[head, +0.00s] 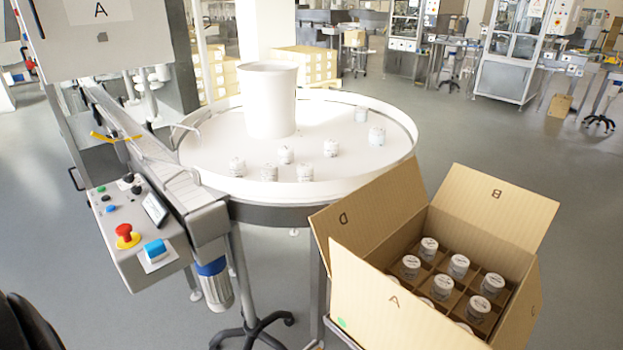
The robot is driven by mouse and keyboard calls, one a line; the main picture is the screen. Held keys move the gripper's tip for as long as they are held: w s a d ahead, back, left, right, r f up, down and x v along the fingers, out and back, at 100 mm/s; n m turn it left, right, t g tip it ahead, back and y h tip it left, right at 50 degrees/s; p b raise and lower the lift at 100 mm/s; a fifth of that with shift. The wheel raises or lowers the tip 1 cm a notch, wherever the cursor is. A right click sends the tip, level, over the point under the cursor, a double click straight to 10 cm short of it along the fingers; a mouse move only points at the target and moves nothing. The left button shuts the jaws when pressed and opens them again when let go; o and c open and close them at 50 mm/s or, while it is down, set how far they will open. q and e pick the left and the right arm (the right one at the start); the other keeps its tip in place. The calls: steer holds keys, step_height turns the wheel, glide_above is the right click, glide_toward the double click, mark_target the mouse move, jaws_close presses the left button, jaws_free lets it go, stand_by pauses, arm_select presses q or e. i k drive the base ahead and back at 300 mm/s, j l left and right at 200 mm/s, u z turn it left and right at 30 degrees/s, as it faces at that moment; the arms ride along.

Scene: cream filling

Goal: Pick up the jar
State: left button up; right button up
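More jars, such as this one (458,265), sit in the compartments of an open cardboard box (390,300) at the lower right. Neither gripper shows in the head view.
A tall white cylinder (268,100) stands on the turntable behind the jars. A conveyor machine with a control panel (135,240) and red emergency button (126,234) is at the left. The box's flaps stand open, one close to the turntable. Grey floor lies clear beyond the box.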

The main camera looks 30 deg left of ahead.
mark_target(305, 170)
steer(key=j+z, duration=0.4)
steer(key=k+j+z, duration=0.1)
steer(key=j+z, duration=0.2)
steer(key=z, duration=0.15)
steer(key=k+j+z, duration=0.1)
steer(key=j+z, duration=0.3)
